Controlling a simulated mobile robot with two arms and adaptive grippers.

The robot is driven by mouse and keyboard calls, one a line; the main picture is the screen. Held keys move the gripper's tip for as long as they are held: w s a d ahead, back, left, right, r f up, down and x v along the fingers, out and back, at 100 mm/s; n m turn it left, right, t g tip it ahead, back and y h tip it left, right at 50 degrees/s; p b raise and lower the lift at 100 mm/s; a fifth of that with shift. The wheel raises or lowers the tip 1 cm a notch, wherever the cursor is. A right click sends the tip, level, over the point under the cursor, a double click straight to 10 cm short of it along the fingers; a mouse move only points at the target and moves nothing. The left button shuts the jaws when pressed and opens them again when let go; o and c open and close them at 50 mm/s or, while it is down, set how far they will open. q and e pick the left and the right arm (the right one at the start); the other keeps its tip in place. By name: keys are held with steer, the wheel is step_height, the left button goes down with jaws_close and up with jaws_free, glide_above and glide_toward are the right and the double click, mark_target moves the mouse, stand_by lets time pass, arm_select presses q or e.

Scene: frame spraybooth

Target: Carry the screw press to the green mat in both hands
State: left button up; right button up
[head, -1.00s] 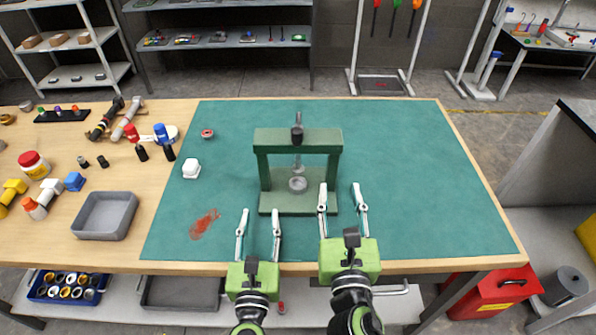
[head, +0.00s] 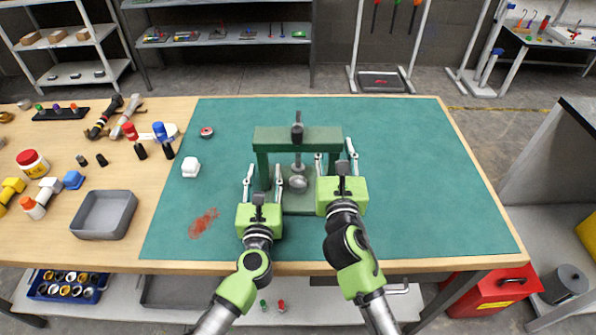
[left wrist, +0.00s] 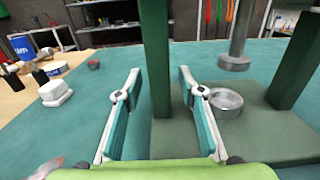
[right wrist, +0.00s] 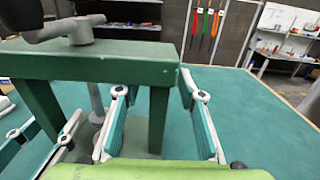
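The screw press (head: 275,140) is a dark green frame with two posts, a top beam, a grey screw and a round cup on its base. It stands upright on the green mat (head: 430,190) that covers much of the table. My left gripper (head: 263,172) is open, its fingers on either side of the left post (left wrist: 156,70). My right gripper (head: 335,157) is open, its fingers on either side of the right post (right wrist: 158,120). Gaps show between fingers and posts in both wrist views. The grippers hide part of the base in the head view.
A white block (head: 190,167), a small red ring (head: 207,132) and a red stain (head: 204,222) lie on the mat's left part. A grey tray (head: 104,214), bottles and tools occupy the wooden left end. The mat right of the press is clear.

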arm_select(q)
jaws_close()
arm_select(e)
jaws_close()
